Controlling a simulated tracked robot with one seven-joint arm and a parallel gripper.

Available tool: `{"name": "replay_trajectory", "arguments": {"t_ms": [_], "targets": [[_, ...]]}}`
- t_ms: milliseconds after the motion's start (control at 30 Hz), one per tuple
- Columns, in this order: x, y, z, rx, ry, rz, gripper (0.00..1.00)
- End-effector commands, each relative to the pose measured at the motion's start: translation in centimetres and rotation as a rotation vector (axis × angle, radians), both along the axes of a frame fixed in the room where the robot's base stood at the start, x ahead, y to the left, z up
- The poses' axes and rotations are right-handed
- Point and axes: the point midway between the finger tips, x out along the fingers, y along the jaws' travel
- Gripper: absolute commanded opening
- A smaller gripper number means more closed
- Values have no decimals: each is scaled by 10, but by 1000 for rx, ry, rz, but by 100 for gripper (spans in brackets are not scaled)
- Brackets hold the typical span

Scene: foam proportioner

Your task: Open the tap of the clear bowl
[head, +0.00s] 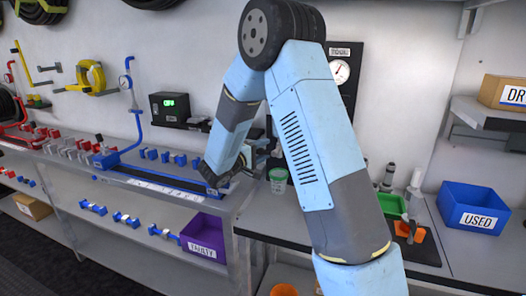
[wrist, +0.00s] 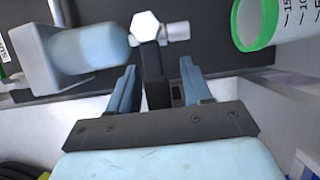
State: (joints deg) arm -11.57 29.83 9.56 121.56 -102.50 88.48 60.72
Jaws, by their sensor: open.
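The pale, translucent bowl (wrist: 92,48) lies at upper left in the wrist view, joined to a grey block (wrist: 45,55). At its right end is a small metal tap with a white hex head (wrist: 146,25) and a short side stub (wrist: 179,32). A dark bar (wrist: 153,62), apparently the tap's lever, runs from the head toward my palm. My gripper (wrist: 158,68) is open, one blue finger on each side of this bar; contact cannot be told. In the head view my gripper (head: 222,183) is at the bench's near left, and my arm hides much of the bowl.
A measuring cup with a green rim (wrist: 258,30) stands right of the tap, also visible in the head view (head: 278,181). A blue USED bin (head: 472,208) and green tray (head: 390,205) are farther right. A purple FAULTY bin (head: 204,236) sits on the left lower shelf.

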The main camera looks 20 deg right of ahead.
Motion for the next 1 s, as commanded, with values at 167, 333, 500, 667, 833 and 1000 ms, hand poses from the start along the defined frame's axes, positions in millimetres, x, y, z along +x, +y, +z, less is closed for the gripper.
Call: {"name": "replay_trajectory", "arguments": {"t_ms": [167, 333, 500, 667, 833, 1000], "targets": [[1, -2, 0, 0, 0, 0, 49], [1, -2, 0, 0, 0, -1, 47], [1, -3, 0, 0, 0, -1, 31], [1, -3, 0, 1, 1, -1, 15], [1, -3, -1, 1, 2, -2, 0], [1, -3, -1, 1, 2, -2, 0]]}}
